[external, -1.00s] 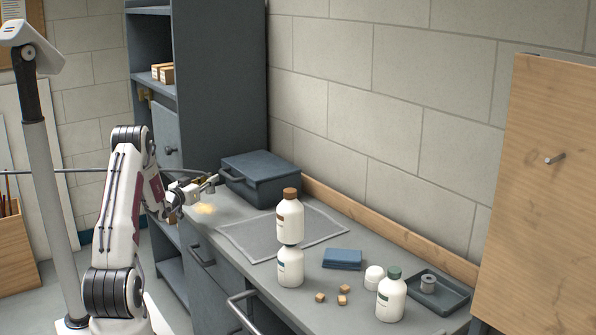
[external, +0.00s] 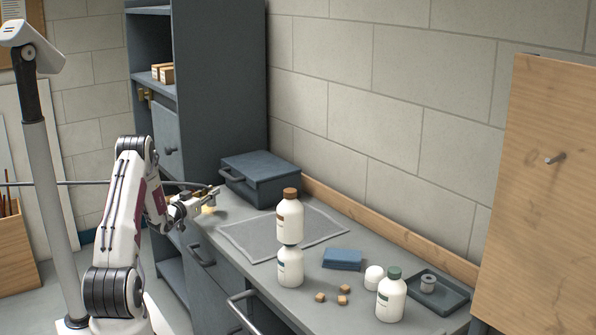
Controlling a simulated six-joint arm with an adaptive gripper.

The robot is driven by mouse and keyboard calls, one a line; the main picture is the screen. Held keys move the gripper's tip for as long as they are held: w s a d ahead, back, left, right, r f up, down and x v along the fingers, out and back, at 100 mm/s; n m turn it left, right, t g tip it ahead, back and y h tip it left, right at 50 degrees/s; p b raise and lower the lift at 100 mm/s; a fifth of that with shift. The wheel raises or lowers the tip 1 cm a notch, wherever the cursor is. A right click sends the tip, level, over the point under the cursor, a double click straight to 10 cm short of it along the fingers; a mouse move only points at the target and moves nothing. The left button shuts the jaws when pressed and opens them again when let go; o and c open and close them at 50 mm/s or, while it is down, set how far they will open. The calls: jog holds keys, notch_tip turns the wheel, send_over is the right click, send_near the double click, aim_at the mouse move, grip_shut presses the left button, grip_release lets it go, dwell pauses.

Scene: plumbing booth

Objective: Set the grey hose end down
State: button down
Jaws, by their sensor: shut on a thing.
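The grey hose (external: 70,183) runs in from the left edge, passes behind my arm and reaches my gripper. My gripper (external: 209,194) is shut on the hose end, over the left end of the grey workbench (external: 225,212), just in front of a dark blue-grey toolbox (external: 262,178). The hose end is small and partly hidden by the fingers. I cannot tell whether it touches the bench top.
A grey mat (external: 285,234) lies right of my gripper. A tall cabinet (external: 222,80) rises behind.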

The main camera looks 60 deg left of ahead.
jog(key=shift+f, duration=1.45)
jog(key=shift+f, duration=0.25)
jog(key=c, duration=2)
grip_release()
jog(key=shift+o, duration=0.2)
jog(key=shift+s+d, duration=0.1)
jog(key=shift+s, duration=0.05)
jog(key=shift+v, duration=1.15)
jog(key=shift+r+v, duration=0.15)
jog(key=shift+v, duration=1.15)
jog(key=shift+r+v, duration=0.2)
jog(key=shift+v, duration=1.1)
jog(key=shift+d, duration=0.2)
